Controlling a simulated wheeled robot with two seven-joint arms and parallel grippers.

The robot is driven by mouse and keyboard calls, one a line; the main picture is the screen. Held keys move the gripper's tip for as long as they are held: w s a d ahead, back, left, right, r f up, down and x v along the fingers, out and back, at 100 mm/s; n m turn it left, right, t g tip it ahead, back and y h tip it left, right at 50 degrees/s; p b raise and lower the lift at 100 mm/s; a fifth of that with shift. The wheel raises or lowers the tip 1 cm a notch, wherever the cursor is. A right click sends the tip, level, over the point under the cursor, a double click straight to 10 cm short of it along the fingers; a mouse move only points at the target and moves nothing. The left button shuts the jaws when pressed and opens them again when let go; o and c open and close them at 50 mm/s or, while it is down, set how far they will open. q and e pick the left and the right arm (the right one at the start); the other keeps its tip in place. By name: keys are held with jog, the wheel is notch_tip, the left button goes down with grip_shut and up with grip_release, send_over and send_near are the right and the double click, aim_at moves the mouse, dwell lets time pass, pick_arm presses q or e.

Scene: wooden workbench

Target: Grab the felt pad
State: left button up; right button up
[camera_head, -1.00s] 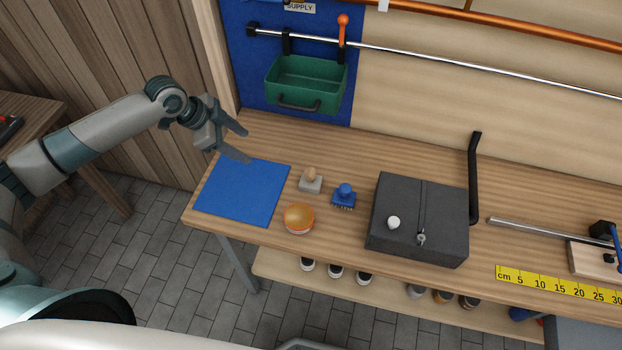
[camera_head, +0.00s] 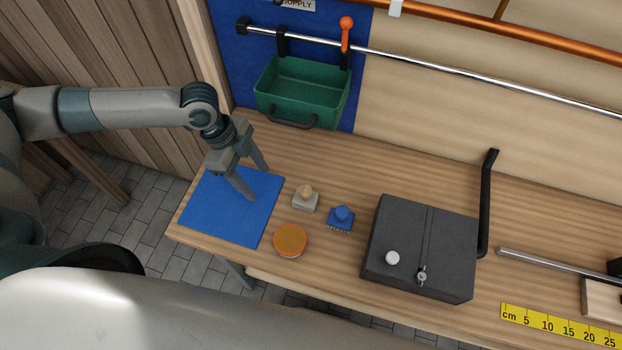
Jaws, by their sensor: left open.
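A small grey pad with a wooden knob (camera_head: 305,198), which looks like the felt pad, sits upright on the workbench just right of the blue mat. My left gripper (camera_head: 258,184) is open and empty, fingers pointing down over the right part of the mat. It is left of the pad and apart from it; its exact height above the mat is hard to tell. My right gripper does not show.
A blue brush (camera_head: 341,217) stands close right of the pad, and a round orange-topped tin (camera_head: 290,240) in front. The blue mat (camera_head: 215,215) lies left. A dark grey box (camera_head: 420,247) stands further right. A green bin (camera_head: 303,92) hangs behind.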

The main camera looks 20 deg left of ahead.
aim_at(305, 199)
pick_arm(q)
jog(key=shift+s, duration=0.1)
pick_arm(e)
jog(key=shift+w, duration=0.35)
pick_arm(q)
jog(key=d+p, duration=0.2)
jog(key=d, duration=0.4)
jog(key=shift+s+d+r+p, duration=0.15)
jog(key=shift+d+p, duration=0.1)
jog(key=shift+p, duration=0.15)
jog(key=shift+d, duration=0.35)
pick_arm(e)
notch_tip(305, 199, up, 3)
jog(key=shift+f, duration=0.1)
